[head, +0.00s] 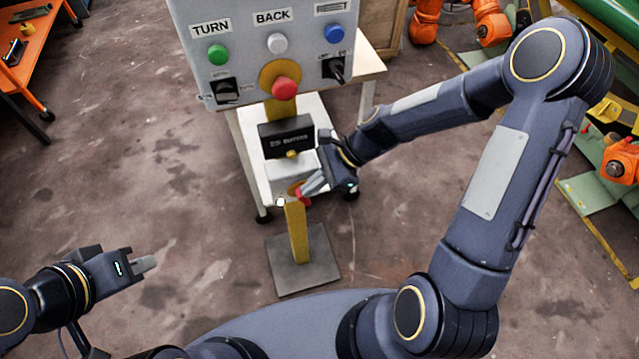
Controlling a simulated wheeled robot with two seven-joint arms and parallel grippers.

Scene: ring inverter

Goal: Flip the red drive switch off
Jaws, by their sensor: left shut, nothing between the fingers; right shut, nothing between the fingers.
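A small red part (303,196), which looks like the red drive switch, sits near the top of a yellow post (297,235). My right gripper (308,190) is shut and empty, with its fingertips at this red part. The fingers partly cover it, so I cannot tell its position or whether they touch it. My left gripper (149,263) is shut and empty, low on the left over the floor, well apart from the post.
A grey control panel (240,48) stands behind, with green (217,54), white (278,43) and blue (334,33) buttons, a red mushroom button (285,88) and two black knobs. A black labelled box (285,139) is below.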

